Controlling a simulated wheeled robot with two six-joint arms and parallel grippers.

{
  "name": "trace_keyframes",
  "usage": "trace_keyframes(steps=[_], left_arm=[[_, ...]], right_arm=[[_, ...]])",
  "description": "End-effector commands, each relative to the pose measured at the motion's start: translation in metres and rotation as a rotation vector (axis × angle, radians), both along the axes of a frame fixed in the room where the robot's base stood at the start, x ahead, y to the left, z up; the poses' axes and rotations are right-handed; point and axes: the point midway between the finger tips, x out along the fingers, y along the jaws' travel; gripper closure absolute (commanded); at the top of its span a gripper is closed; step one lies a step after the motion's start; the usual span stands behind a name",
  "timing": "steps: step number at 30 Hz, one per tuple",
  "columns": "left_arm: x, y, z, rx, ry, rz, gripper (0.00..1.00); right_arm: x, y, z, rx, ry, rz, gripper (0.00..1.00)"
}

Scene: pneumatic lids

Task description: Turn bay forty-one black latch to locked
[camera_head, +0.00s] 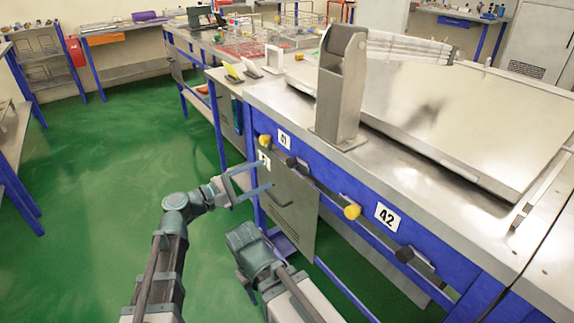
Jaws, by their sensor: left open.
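The bench front is a blue panel with a label 41 (284,139) at its left end. Just below the label is a black latch (291,162) on a dark rail. A yellow knob (265,141) sits to its left and another yellow knob (352,211) to its right. My left gripper (268,174) is open and empty, its two fingers pointing right toward the panel, a little left of and below the black latch. No contact with the latch shows.
A label 42 (387,216) and a second black latch (405,254) are further right. A metal lid (455,100) lies on the bench top behind an upright metal bracket (340,95). A grey cabinet door (289,210) is below the panel. Green floor at left is clear.

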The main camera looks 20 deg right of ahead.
Motion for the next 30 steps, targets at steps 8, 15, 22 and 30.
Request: trace_keyframes(steps=[8,15,22,30], left_arm=[[0.021,-0.055,0.000,0.001,-0.001,-0.003,0.32],[0.031,-0.082,0.000,0.001,-0.001,-0.001,0.32],[0.033,-0.090,0.000,0.001,-0.001,-0.001,0.32],[0.032,-0.090,0.000,0.002,0.000,0.000,0.39]], right_arm=[[0.000,0.000,0.000,0.000,0.000,0.000,0.49],[0.000,0.000,0.000,0.000,0.000,0.000,0.49],[0.000,0.000,0.000,0.000,0.000,0.000,0.49],[0.000,0.000,0.000,0.000,0.000,0.000,0.49]])
